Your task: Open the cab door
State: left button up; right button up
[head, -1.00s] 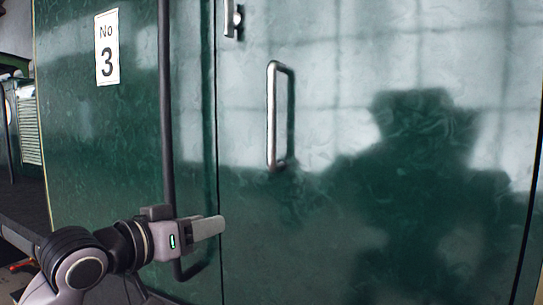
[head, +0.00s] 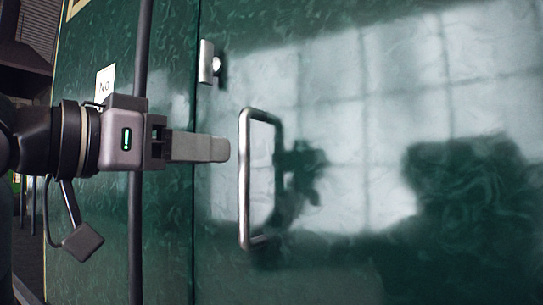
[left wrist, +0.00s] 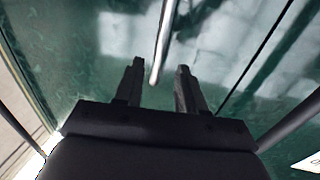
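The cab door (head: 330,260) is a dark green glossy panel, and it looks shut, flush with the wall at a dark seam on its left. Its upright silver bar handle (head: 244,185) is in the middle of the head view. My left gripper (head: 227,149) points right, with its tips just left of the handle's upper half. In the left wrist view, the fingers (left wrist: 160,66) are apart, and the handle (left wrist: 164,35) lines up with the gap between them. No grip on the bar shows. My right gripper is not in view.
A small silver latch (head: 207,62) with a knob sits above the handle, near the seam. A dark upright rail (head: 142,230) stands left of the door, behind my left gripper. A white number plate (head: 104,80) is partly hidden. Shadows and window reflections cover the door.

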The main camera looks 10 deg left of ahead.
aim_at(239, 152)
pick_arm(q)
jog(key=shift+w+d+r, duration=0.15)
jog(key=shift+w+d, duration=0.05)
jog(key=shift+w, duration=0.05)
jog(key=p+x, duration=0.1)
jog(key=x, duration=0.4)
jog(key=shift+w+d+p, duration=0.15)
jog(key=shift+w+p, duration=0.05)
jog(key=shift+p, duration=0.1)
jog(key=shift+w+d, duration=0.3)
jog(key=shift+w, duration=0.2)
grip_shut()
